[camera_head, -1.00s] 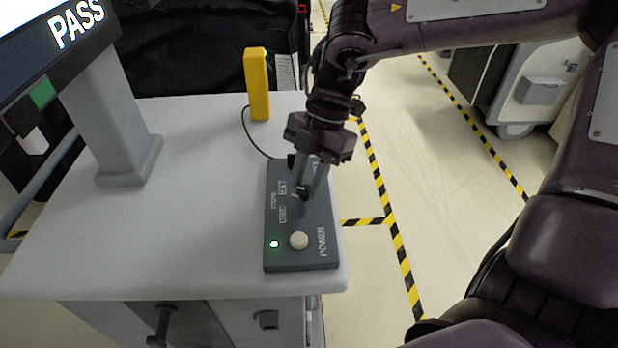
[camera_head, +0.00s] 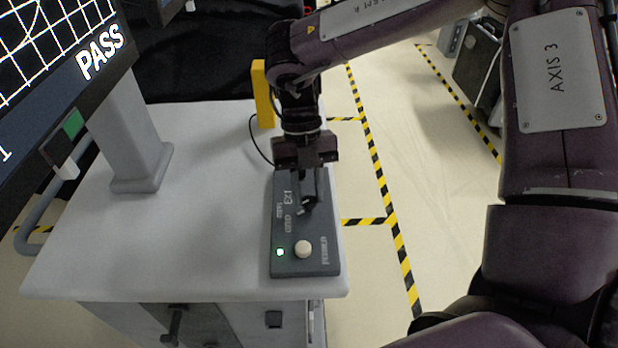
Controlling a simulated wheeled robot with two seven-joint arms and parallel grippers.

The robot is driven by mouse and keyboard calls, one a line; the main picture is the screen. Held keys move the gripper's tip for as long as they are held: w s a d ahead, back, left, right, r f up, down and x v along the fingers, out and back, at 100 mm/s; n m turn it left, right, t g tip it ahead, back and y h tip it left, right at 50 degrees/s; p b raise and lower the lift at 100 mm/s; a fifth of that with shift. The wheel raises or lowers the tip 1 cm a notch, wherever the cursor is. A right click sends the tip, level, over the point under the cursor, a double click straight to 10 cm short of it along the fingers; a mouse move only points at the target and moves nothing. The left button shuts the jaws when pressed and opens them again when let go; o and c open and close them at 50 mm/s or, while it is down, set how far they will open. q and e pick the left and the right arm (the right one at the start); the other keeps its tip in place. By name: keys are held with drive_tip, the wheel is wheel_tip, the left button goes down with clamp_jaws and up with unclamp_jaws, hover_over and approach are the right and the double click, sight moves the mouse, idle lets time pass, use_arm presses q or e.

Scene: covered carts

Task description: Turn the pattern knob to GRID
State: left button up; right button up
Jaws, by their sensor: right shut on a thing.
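A dark grey control box (camera_head: 290,266) lies on the white cart top. It carries the labels EXT, GRID and a smaller one that looks like STEPS, all along the left of the knob area. My right gripper (camera_head: 306,203) points down over the middle of the box and is shut on the pattern knob, which the fingers mostly hide. I cannot read where the knob points. The monitor (camera_head: 75,85) at upper left shows white grid lines with a curved line and the word PASS. My left gripper is not in view.
A cream power button (camera_head: 303,249) and a lit green lamp (camera_head: 280,252) sit at the near end of the box. A yellow upright block (camera_head: 262,92) stands behind, beside a black cable. The cart top (camera_head: 200,230) left of the box is clear.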

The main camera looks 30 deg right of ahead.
drive_tip(key=shift+a+n+h+p, duration=0.1)
drive_tip(key=shift+n+h+p, duration=0.3)
drive_tip(key=shift+n+p, duration=0.55)
drive_tip(key=shift+n, duration=0.45)
drive_tip(key=o, duration=1)
drive_tip(key=p+v, duration=0.4)
drive_tip(key=v, duration=0.3)
drive_tip(key=shift+w+r, duration=0.25)
drive_tip(key=shift+r, duration=0.1)
